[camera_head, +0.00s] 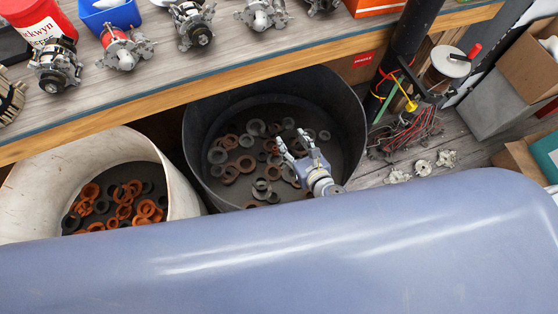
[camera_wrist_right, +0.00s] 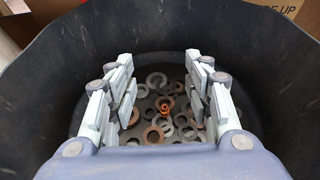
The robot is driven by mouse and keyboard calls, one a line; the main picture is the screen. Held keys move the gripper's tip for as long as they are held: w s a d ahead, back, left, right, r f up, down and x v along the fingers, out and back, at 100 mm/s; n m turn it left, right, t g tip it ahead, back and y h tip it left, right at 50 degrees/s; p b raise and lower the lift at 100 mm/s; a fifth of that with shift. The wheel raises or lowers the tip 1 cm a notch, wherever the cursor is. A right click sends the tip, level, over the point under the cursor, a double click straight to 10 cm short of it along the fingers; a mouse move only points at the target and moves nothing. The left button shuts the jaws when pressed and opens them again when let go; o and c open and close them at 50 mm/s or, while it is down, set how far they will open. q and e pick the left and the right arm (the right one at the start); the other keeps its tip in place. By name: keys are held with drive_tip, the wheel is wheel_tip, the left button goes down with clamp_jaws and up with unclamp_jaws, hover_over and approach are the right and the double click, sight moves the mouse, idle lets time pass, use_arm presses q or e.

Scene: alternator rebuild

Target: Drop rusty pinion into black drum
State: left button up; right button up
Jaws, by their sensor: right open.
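The black drum (camera_head: 345,105) stands on the floor below the bench edge, with many grey and rusty rings on its bottom. My right gripper (camera_head: 292,141) is inside the drum's mouth, open and empty. In the right wrist view its fingers (camera_wrist_right: 160,72) are spread wide, pointing down into the drum (camera_wrist_right: 60,85). A small orange-red part that looks like the rusty pinion (camera_wrist_right: 166,106) shows between and beyond the fingers, among the rings. I cannot tell whether it rests on them or is just above. I cannot make it out in the head view. My left gripper is not in view.
A white drum (camera_head: 30,185) with orange and dark rings stands left of the black drum. The workbench (camera_head: 160,100) with several alternators runs above both. Right of the black drum are a cable tangle (camera_head: 410,130), small metal parts (camera_head: 422,167) and boxes (camera_head: 525,65).

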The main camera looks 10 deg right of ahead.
drive_tip(key=v, duration=0.8)
idle(0.4)
